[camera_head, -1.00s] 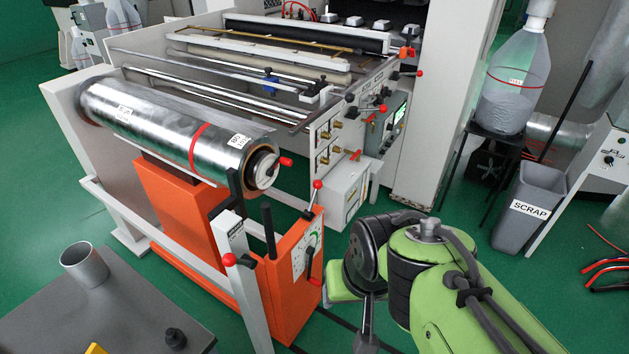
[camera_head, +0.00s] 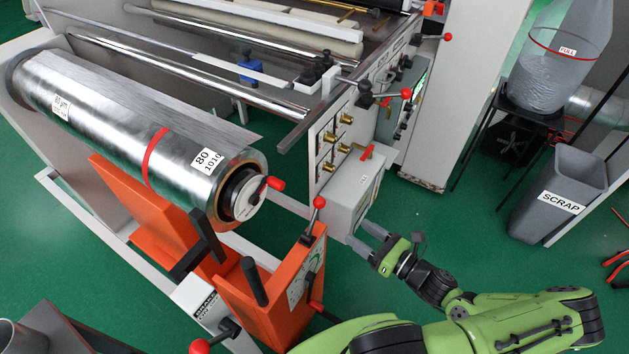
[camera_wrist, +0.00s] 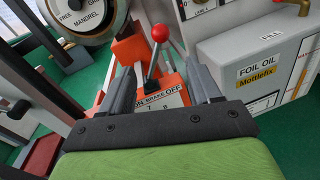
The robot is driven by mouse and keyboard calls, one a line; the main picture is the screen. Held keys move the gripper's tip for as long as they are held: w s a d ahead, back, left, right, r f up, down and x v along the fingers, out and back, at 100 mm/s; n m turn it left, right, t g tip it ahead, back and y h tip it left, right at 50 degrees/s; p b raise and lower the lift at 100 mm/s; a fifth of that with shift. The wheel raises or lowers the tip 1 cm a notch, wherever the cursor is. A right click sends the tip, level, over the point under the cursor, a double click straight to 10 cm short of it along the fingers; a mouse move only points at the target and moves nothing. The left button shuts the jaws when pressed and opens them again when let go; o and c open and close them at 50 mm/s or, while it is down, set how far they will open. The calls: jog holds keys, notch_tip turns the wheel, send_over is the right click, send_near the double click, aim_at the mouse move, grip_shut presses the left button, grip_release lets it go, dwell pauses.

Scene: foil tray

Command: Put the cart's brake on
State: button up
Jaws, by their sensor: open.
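In the wrist view the lever's red knob (camera_wrist: 160,32) stands up, leaning slightly right. My gripper (camera_head: 362,238) is open and empty, to the right of the lever in the head view. In the wrist view my gripper (camera_wrist: 161,72) has its fingers on either side of the lever in the picture. I see no contact with the lever.
A foil roll (camera_head: 130,130) lies above the cart. A second red-knobbed lever (camera_head: 220,335) sits at the cart's front. A SCRAP bin (camera_head: 560,195) stands right, with green floor between.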

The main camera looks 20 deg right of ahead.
send_near(324, 206)
jog(key=a+x, duration=0.1)
jog(key=x, duration=0.3)
jog(key=w, duration=0.2)
jog(key=w+a, duration=0.1)
jog(key=w, duration=0.2)
jog(key=w+b, duration=0.1)
jog(key=w, duration=0.1)
jog(key=shift+w+a+f, duration=0.15)
jog(key=shift+w+f, duration=0.1)
jog(key=shift+w+a, duration=0.1)
jog(key=shift+a, duration=0.05)
jog(key=shift+a+r, duration=0.15)
jog(key=shift+a, duration=0.05)
grip_shut()
